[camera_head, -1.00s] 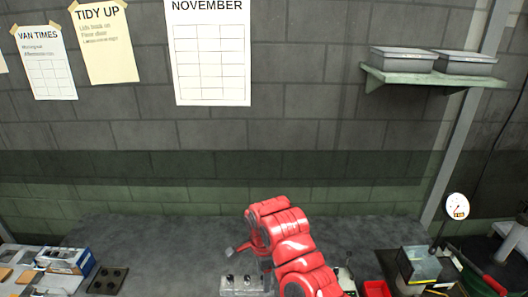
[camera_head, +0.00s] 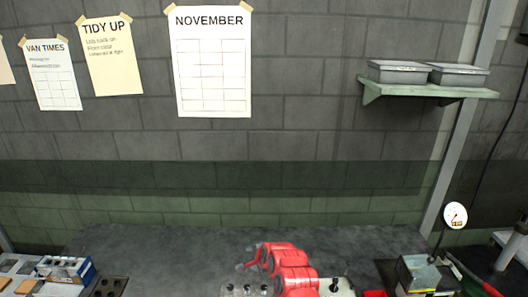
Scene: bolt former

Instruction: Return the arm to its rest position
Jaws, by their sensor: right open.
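My right arm, red, comes up from the bottom edge in the middle of the head view. My right gripper (camera_head: 247,266) is at its far left end, small and partly hidden by the arm; it is open and holds nothing that I can see. It is over the dark bench (camera_head: 180,243), just behind a pale block with dark knobs (camera_head: 240,291). My left arm and gripper are not in view.
A blue and white box (camera_head: 66,269) and a dark holed block (camera_head: 108,286) are at the lower left. A dial gauge (camera_head: 455,215), a dark-sided box (camera_head: 418,272) and a red tray (camera_head: 374,293) are at the right. The bench's back strip is clear.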

